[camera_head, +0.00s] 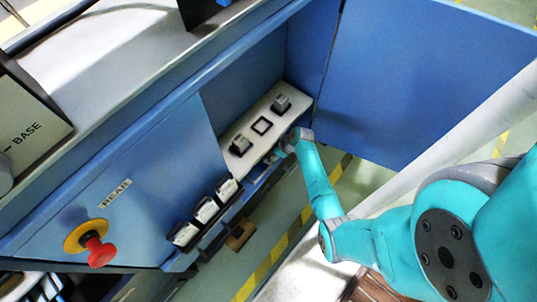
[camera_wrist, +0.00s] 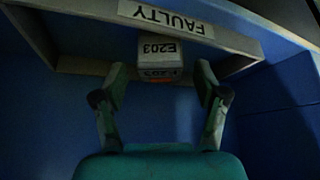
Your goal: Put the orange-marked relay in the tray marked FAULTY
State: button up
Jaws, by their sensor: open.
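In the wrist view a pale boxy relay (camera_wrist: 161,52) marked E203 sits between and just beyond my fingertips, with a faint reddish-orange strip low on its near face. A tray (camera_wrist: 240,63) with an upside-down FAULTY label (camera_wrist: 166,18) is right behind and around it. I cannot tell whether the relay rests inside the tray. My gripper (camera_wrist: 161,78) is open, with one finger on each side of the relay and visible gaps.
In the head view the pale panel (camera_head: 252,160) has two dark-framed blocks (camera_head: 281,103) (camera_head: 241,145) and an empty black square between them. Several white-faced blocks (camera_head: 205,210) stand in a row nearby. An open blue door (camera_head: 425,75) and a red stop button (camera_head: 99,251) flank it.

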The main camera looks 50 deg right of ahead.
aim_at(270, 155)
jog(key=v, duration=0.4)
jog(key=shift+s+a+r, duration=0.1)
jog(key=shift+s+a, duration=0.1)
jog(key=shift+s, duration=0.1)
jog(key=s+a+r+m+t+h, duration=0.2)
jog(key=s+a+r, duration=0.1)
jog(key=s+a, duration=0.5)
jog(key=s+a+r+m+t+h, duration=0.1)
jog(key=s+a+r+h, duration=0.15)
jog(key=s+a, duration=0.55)
jog(key=s+a+r+t, duration=0.2)
jog(key=s+r, duration=0.2)
jog(key=r, duration=0.6)
jog(key=s+a+r+m+t+y, duration=0.1)
jog(key=s+r, duration=0.3)
jog(key=r, duration=0.6)
jog(key=s+a+r+t+y, duration=0.1)
jog(key=s+a+r+t, duration=0.2)
jog(key=r, duration=0.8)
jog(key=shift+s+a+m+t, duration=0.3)
jog(key=shift+s+m, duration=0.1)
jog(key=shift+s, duration=0.4)
jog(key=shift+r, duration=0.1)
